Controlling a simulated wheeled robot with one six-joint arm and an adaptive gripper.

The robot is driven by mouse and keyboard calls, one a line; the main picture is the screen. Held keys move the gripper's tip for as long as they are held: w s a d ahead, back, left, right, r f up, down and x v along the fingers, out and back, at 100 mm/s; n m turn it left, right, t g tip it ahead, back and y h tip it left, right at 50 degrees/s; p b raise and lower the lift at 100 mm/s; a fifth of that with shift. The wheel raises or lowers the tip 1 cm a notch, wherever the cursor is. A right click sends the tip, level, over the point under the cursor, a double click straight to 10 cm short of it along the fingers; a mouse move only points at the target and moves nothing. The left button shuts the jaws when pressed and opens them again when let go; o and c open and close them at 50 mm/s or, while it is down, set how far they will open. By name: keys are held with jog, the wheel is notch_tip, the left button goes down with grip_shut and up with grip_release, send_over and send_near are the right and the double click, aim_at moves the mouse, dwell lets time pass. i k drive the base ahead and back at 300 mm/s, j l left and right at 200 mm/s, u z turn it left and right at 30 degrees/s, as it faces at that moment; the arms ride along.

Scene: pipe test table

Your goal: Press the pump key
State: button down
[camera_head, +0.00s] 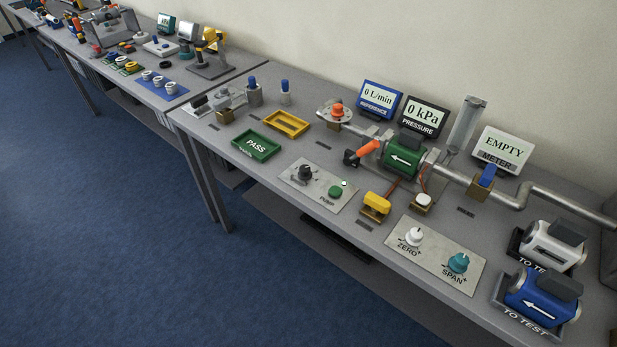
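The pump key appears to be the green round button (335,191) on a light grey panel (318,203) near the front of the table. Small lettering beside it seems to read PUMP. A black knob (305,173) stands to its left on the same panel, and a small white dot shows behind the button. Whether the button is pressed in cannot be told. The blue reference display (380,99) reads 0 L/min, the pressure display (424,115) reads 0 kPa, and the meter display (503,149) reads EMPTY. My gripper is not in view.
Behind the panel, a pipe line carries an orange-handled valve (367,148) and a green meter (404,157). A yellow-topped block (376,202) stands right of the panel. A green PASS tray (256,146) lies to the left. Blue floor (120,240) in front is clear.

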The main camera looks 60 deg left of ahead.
aim_at(334, 191)
jog(key=u, duration=1.45)
